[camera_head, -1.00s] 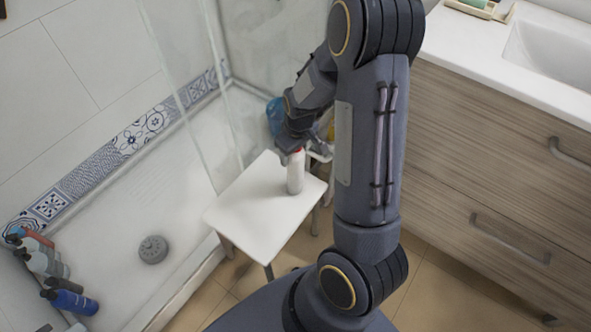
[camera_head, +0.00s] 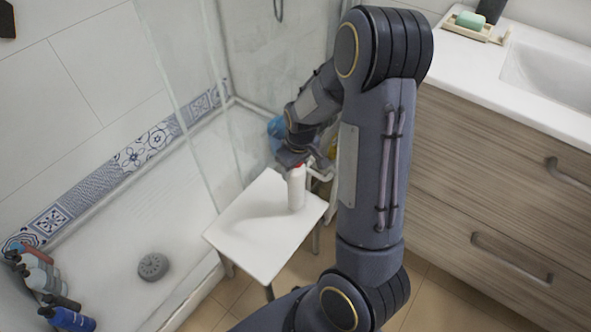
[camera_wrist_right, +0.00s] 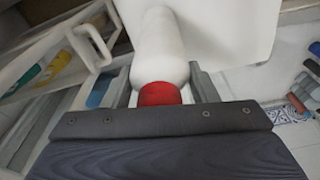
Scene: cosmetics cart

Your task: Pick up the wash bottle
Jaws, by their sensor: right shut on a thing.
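The wash bottle (camera_head: 296,189) is white with a red top and stands upright on the white stool (camera_head: 248,232), near its right side. My right gripper (camera_head: 293,164) reaches down to the bottle's top. In the right wrist view, the white bottle (camera_wrist_right: 162,50) and its red neck (camera_wrist_right: 158,94) lie between the two grey fingers of my right gripper (camera_wrist_right: 161,84), which is shut on it. The bottle seems to rest on the stool top; its base contact is too small to be sure. My left gripper is not in view.
A shower tray with a drain (camera_head: 153,266) lies to the left behind glass. Several bottles (camera_head: 45,280) stand at the lower left. A wooden vanity (camera_head: 480,190) with a basin is at the right. A white rail (camera_wrist_right: 88,45) and colourful items are close to the stool.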

